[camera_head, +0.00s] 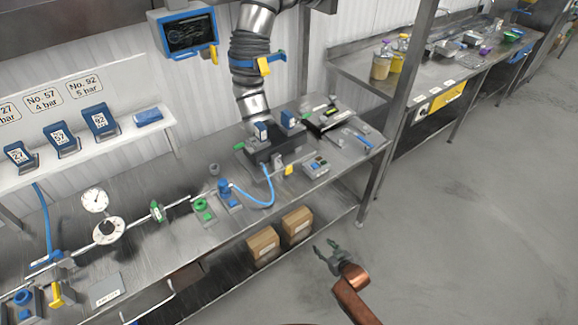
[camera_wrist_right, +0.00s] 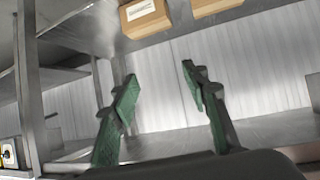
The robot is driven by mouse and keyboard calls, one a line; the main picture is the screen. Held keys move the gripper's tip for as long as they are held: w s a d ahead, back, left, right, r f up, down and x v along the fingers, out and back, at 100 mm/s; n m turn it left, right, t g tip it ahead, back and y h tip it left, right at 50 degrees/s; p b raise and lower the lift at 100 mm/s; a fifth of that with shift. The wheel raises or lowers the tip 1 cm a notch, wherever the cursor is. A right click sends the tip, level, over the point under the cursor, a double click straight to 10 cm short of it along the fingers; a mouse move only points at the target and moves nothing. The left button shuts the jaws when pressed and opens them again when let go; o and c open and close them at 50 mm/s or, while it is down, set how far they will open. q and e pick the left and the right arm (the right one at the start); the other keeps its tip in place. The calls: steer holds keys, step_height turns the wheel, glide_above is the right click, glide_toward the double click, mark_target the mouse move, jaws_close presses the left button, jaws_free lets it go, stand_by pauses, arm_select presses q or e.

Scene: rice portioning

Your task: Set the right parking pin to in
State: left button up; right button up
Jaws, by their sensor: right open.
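My right gripper (camera_head: 326,248) is open and empty, with green fingers spread. It is in front of the bench, over the floor and right of the boxes. In the right wrist view the open fingers (camera_wrist_right: 160,82) have nothing between them. I cannot tell which part is the right parking pin. Small fittings on the bench include a green round knob (camera_head: 203,206), a blue knob (camera_head: 224,187) and a yellow tab (camera_head: 289,170). My right gripper touches none of these. My left gripper is not in view.
Two cardboard boxes (camera_head: 263,247) sit on the shelf below the bench top (camera_head: 185,243); they also show in the right wrist view (camera_wrist_right: 144,18). A blue hose (camera_head: 268,203) loops over the bench. A post (camera_head: 408,80) stands at the right. The floor at the right is clear.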

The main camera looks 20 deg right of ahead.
steer(key=w+a+r+t+y, duration=0.1)
steer(key=w+a+r, duration=0.15)
steer(key=r, duration=0.45)
steer(key=w+a+r+t, duration=0.1)
steer(key=w+r, duration=0.3)
steer(key=r, duration=0.2)
steer(key=n+t+y+p, duration=0.1)
steer(key=n+t+y, duration=0.1)
steer(key=t+y, duration=0.2)
glide_toward(289, 168)
steer(key=x, duration=0.2)
steer(key=shift+w+a, duration=0.15)
steer(key=shift+w, duration=0.25)
steer(key=x, duration=0.6)
steer(key=shift+w+a+f+b, duration=0.1)
steer(key=shift+w+b, duration=0.2)
steer(key=shift+w, duration=0.1)
steer(key=shift+w+a, duration=0.15)
steer(key=shift+w, duration=0.25)
jaws_close()
